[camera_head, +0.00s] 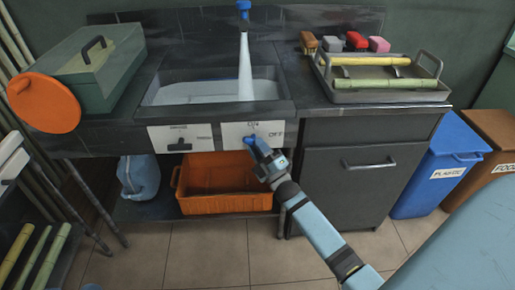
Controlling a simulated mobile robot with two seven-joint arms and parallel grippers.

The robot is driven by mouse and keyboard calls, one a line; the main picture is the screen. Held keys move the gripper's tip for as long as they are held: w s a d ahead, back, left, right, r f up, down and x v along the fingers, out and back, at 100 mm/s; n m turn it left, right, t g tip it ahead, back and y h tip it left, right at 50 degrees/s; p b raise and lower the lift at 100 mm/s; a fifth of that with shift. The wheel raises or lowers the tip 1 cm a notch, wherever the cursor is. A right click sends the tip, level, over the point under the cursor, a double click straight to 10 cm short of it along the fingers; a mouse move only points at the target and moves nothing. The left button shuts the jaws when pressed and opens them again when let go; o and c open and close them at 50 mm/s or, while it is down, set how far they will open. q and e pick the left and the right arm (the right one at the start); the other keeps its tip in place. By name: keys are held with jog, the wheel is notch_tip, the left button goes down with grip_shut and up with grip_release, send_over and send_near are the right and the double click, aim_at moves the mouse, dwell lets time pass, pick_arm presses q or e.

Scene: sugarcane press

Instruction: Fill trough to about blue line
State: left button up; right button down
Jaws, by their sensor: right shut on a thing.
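The trough (160,84) is a dark sink basin set in the counter, with pale water (200,92) in it. A white stream (245,70) falls from the blue faucet (243,8) into the water. I cannot clearly make out the blue line on the trough wall. On the front panel below, a white label plate (232,131) carries a blue knob (249,139). My right gripper (254,144) is at this knob, shut on it, with the arm reaching up from the lower right. The gripper partly hides the knob. My left gripper is not in view.
A green box (100,65) and an orange disc (44,103) are at the counter's left. A grey tray (390,97) with cane pieces sits at the right. An orange crate (225,203) and blue jug (139,177) stand below. A blue bin (433,180) is at right.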

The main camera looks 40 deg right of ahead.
jog(key=c, duration=1)
grip_release()
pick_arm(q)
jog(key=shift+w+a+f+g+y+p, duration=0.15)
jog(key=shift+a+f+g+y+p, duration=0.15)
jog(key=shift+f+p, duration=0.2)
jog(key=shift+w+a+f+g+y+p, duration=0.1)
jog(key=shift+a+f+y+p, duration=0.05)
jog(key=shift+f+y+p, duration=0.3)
pick_arm(e)
jog(key=v, duration=1.4)
jog(key=shift+r, duration=0.1)
